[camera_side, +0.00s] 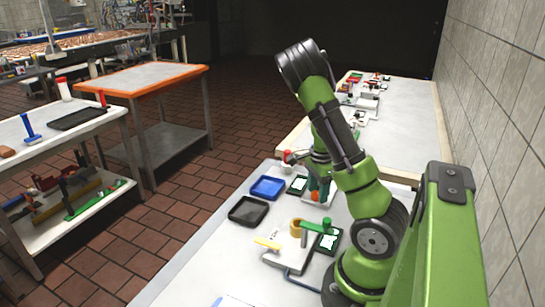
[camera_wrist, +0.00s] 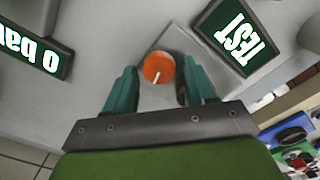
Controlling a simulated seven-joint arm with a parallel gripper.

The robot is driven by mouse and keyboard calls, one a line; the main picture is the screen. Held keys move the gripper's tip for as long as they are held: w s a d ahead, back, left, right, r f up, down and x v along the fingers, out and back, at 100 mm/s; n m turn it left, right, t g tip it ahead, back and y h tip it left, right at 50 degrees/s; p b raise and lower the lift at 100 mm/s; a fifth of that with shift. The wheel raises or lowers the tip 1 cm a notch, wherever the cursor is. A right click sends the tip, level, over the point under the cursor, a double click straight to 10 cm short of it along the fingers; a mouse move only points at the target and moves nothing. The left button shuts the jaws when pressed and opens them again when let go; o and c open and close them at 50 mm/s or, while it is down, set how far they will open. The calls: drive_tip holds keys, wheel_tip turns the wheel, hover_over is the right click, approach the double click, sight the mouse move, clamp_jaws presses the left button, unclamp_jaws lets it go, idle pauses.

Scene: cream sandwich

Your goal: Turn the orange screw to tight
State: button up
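The orange screw (camera_wrist: 159,67) is a round knob on a light grey plate (camera_wrist: 190,45) in the wrist view. A white mark on its face points down toward my gripper. My gripper (camera_wrist: 161,76) has teal fingers spread apart, one on each side of the screw's near edge, with visible gaps. Whether the fingertips are level with the screw or above it is hard to tell. In the side view my gripper (camera_side: 319,183) points down at the table, and the orange screw (camera_side: 316,196) shows small and partly hidden between the fingers.
A green TEST sign (camera_wrist: 236,38) lies beside the plate, and a "0 bar" sign (camera_wrist: 35,50) is at left. In the side view, a blue tray (camera_side: 267,188), a black tray (camera_side: 248,211) and a fixture with a yellow ring (camera_side: 296,229) share the white table.

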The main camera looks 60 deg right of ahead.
drive_tip(key=shift+o, duration=0.4)
drive_tip(key=shift+w+r, duration=0.1)
drive_tip(key=shift+r, duration=0.2)
wheel_tip(320, 180, up, 16)
drive_tip(key=shift+r, duration=0.15)
